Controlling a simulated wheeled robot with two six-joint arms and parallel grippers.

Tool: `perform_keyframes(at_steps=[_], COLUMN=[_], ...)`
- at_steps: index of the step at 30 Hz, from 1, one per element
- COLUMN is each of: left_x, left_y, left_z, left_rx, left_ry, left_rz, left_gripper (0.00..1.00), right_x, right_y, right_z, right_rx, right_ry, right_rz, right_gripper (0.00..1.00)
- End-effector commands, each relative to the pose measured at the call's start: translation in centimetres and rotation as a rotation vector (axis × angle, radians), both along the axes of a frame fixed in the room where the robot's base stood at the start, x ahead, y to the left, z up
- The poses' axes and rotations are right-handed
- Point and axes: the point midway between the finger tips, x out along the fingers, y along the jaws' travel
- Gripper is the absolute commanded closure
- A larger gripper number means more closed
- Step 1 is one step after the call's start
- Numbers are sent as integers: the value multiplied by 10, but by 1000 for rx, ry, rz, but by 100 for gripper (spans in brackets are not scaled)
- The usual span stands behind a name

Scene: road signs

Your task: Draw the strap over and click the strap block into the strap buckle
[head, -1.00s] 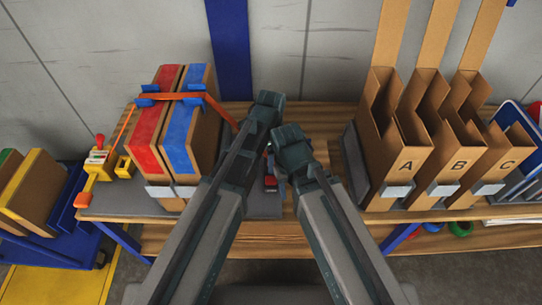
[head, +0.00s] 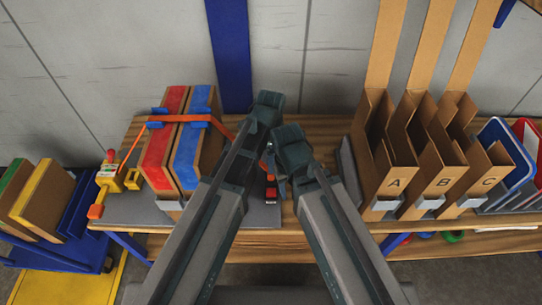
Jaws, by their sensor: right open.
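An orange strap (head: 180,118) lies across the tops of two upright cardboard boxes, one with a red face (head: 160,150) and one with a blue face (head: 190,145). At the left it slopes down to a yellow device (head: 108,178) with a red knob. At the right it slopes down behind my left arm. A small red and dark part (head: 271,188) shows between my arms; I cannot tell whether it is the strap buckle. My right gripper (head: 275,170) is open near this part, mostly hidden by its arm. My left gripper is hidden behind its arm. The strap block cannot be clearly made out.
Cardboard holders marked A, B and C (head: 440,185) stand at the right of the wooden bench (head: 320,130). Blue and red trays (head: 520,150) stand beyond them. A blue cart (head: 60,250) with boards is at the far left. The bench behind my arms is clear.

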Motion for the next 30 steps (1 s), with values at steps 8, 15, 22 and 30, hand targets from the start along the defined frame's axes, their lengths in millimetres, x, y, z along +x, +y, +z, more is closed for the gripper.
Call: perform_keyframes(at_steps=[8,15,22,30], left_x=[0,0,0,0], left_y=[0,0,0,0], left_z=[48,60,59,59], left_rx=[0,0,0,0], left_ry=[0,0,0,0], left_rz=[0,0,0,0], left_gripper=[10,10,10,10], right_x=[0,0,0,0], right_y=[0,0,0,0], right_z=[48,60,59,59], right_rx=[0,0,0,0], right_ry=[0,0,0,0], right_rz=[-1,-1,-1,-1], right_gripper=[50,50,50,50])
